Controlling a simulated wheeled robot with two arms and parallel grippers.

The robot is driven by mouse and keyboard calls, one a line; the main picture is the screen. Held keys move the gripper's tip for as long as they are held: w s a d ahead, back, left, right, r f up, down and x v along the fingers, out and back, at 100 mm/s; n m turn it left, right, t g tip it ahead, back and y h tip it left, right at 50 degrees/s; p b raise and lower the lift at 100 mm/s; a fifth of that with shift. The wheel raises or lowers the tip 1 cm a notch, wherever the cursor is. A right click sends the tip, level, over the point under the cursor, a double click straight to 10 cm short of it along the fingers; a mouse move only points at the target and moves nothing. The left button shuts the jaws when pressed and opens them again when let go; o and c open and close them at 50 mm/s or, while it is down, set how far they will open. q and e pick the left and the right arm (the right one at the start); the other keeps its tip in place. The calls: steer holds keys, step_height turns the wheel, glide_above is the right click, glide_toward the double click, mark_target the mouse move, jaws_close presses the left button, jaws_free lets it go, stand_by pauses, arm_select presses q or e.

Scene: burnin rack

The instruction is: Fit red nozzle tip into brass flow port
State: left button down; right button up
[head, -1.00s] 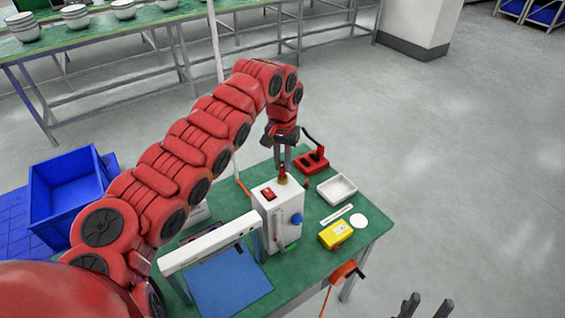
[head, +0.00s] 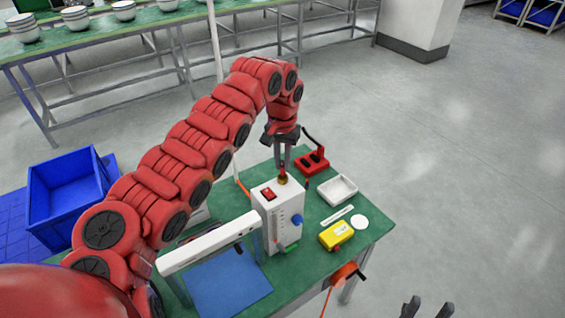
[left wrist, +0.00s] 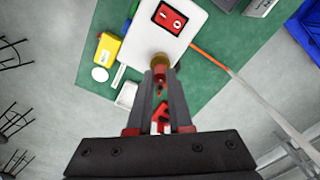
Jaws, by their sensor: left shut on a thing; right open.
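The brass flow port (head: 283,181) stands on top of a white box-shaped unit (head: 267,207). It also shows in the left wrist view (left wrist: 160,60). My left gripper (head: 284,165) points down over the port and is shut on the small red nozzle tip (left wrist: 158,73). The tip is right at the port in both views; the fingers partly hide it, and I cannot tell whether it is seated inside. My right gripper (head: 426,309) is open and empty at the bottom edge, away from the table.
A red holder (head: 313,162), a white tray (head: 337,190), a yellow box (head: 336,235) and a white disc (head: 359,222) lie right of the unit. A white frame (head: 208,244) over a blue mat (head: 228,284) stands at front left. A blue crate (head: 66,190) is further left.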

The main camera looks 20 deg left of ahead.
arm_select(q)
steer(key=shift+f+b, duration=0.2)
steer(key=shift+b, duration=0.1)
stand_by(0.4)
steer(key=shift+f+b, duration=0.3)
steer(key=shift+f, duration=0.05)
steer(key=shift+f+b, duration=0.7)
steer(key=shift+f, duration=0.1)
steer(key=c, duration=0.8)
jaws_free()
steer(key=shift+o, duration=0.2)
